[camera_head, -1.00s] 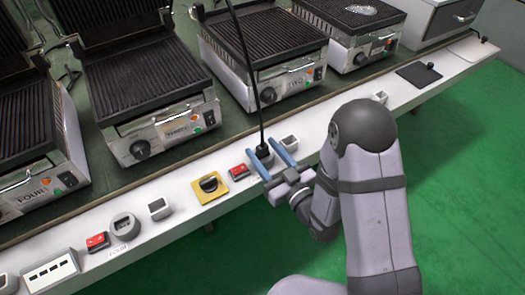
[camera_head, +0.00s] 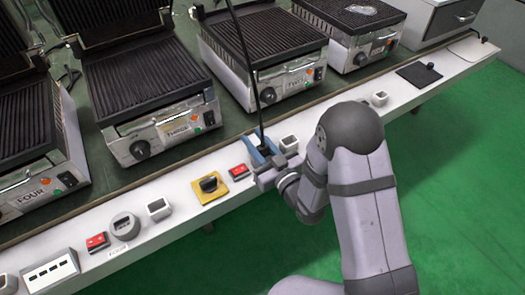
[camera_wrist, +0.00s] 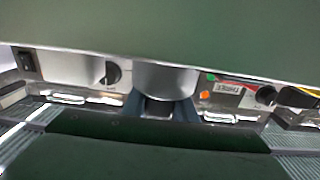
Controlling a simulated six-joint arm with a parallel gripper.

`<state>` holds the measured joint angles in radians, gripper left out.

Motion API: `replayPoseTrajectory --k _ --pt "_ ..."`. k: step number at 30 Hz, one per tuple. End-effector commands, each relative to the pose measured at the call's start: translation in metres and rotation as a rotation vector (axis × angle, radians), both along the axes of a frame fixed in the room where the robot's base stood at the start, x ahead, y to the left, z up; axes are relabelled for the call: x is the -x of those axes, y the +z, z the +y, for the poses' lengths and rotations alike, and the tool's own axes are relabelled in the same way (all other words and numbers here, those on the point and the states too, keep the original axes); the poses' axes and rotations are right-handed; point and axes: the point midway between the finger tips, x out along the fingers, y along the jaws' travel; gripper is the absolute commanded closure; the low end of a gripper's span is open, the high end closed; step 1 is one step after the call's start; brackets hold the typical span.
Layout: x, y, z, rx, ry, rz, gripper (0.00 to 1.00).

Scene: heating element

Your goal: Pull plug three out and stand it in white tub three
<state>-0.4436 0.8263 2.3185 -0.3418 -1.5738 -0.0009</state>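A dark plug (camera_head: 262,152) with a black cable rising from it stands in its socket on the white strip, as far as I can see. My gripper (camera_head: 264,155) has its blue fingers on either side of this plug. The wrist view also shows the dark plug (camera_wrist: 160,107) between the fingertips. I cannot tell whether the fingers press on it. A small white tub (camera_head: 288,143) stands just right of the plug and appears empty. The number by this plug is not readable; my gripper hides part of that area.
A red switch (camera_head: 238,170) and a yellow plate with a black knob (camera_head: 210,187) lie left of the plug. Further left are a grey socket (camera_head: 125,226) and another white tub (camera_head: 158,208). Grills line the back, with one marked THREE (camera_head: 165,132). The cable rises in front of a grill.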

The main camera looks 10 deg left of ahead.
Motion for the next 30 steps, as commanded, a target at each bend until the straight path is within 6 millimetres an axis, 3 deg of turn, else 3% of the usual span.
replayPoseTrajectory --k 14,20,30 --pt "0.0 0.008 0.0 0.0 0.0 -0.001 0.97" --pt "0.0 0.028 0.0 -0.001 0.0 -0.003 0.97" --pt "0.0 0.078 0.0 -0.002 0.0 -0.005 0.97"
